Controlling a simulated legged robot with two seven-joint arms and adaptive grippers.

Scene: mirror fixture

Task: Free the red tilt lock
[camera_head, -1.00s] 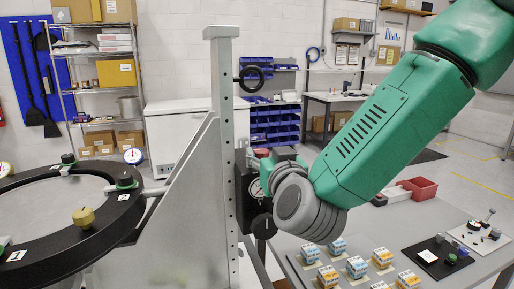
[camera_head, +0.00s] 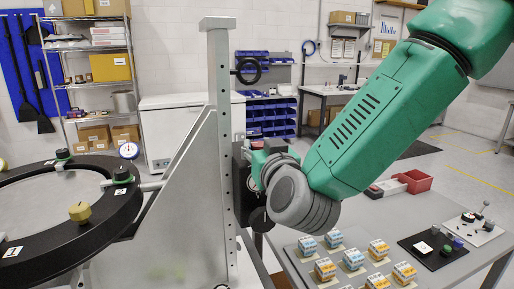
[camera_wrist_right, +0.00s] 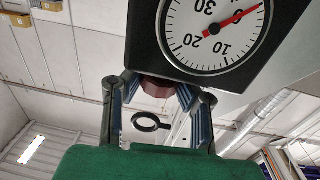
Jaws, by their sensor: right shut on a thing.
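The red tilt lock is a dark red knob (camera_wrist_right: 158,87) on the underside of a black gauge box in the right wrist view. A bit of red (camera_head: 256,144) also shows at the top of the black unit on the grey upright (camera_head: 220,120) in the head view. My right gripper (camera_wrist_right: 160,96) is shut on the knob, with a ribbed finger on either side. In the head view its green wrist hides the fingers and most of the black unit. The white dial (camera_wrist_right: 212,28) with a red needle is just beyond the fingers. My left gripper is not in view.
A black handwheel (camera_head: 249,70) sits high behind.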

